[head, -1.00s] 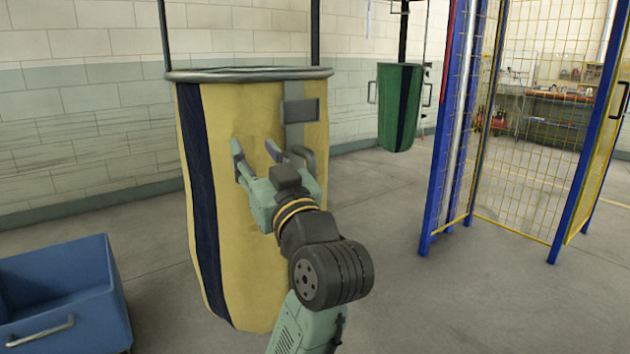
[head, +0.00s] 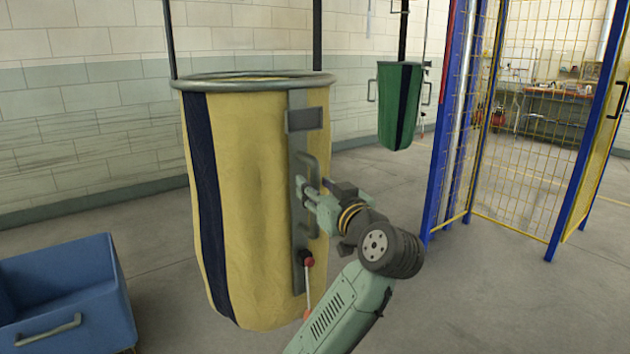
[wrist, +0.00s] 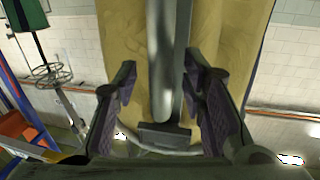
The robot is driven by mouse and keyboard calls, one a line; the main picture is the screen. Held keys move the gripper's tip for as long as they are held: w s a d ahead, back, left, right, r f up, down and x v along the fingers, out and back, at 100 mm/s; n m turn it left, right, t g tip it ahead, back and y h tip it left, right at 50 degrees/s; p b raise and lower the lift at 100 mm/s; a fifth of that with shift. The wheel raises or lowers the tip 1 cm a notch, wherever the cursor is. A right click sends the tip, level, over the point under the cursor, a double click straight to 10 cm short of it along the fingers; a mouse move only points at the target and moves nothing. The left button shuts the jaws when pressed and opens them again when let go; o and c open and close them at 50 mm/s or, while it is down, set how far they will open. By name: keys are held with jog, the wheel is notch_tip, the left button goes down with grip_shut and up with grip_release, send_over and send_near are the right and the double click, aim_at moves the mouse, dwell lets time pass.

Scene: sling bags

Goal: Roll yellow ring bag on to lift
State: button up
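The yellow ring bag (head: 260,200) hangs upright from two dark straps, with a grey metal rim (head: 250,78) and a dark blue vertical stripe. A grey strip on its right side carries a label holder (head: 304,119), a long grey handle (head: 311,166) and a red-knobbed lever (head: 308,262). My gripper (head: 305,190) is at the handle, partly covering it. In the wrist view, the fingers of my gripper (wrist: 160,90) are spread on either side of the handle (wrist: 162,70). A gap shows around it; contact is not clear. No lift can be made out.
A blue bin (head: 65,290) stands on the floor at left. A green bag (head: 398,105) hangs farther back. A blue-framed yellow mesh enclosure (head: 525,150) stands at right, with a cluttered bench (head: 545,95) behind. The floor between bag and enclosure is clear.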

jog(key=shift+w+a, duration=0.25)
jog(key=shift+w, duration=0.25)
grip_shut()
dwell(0.6)
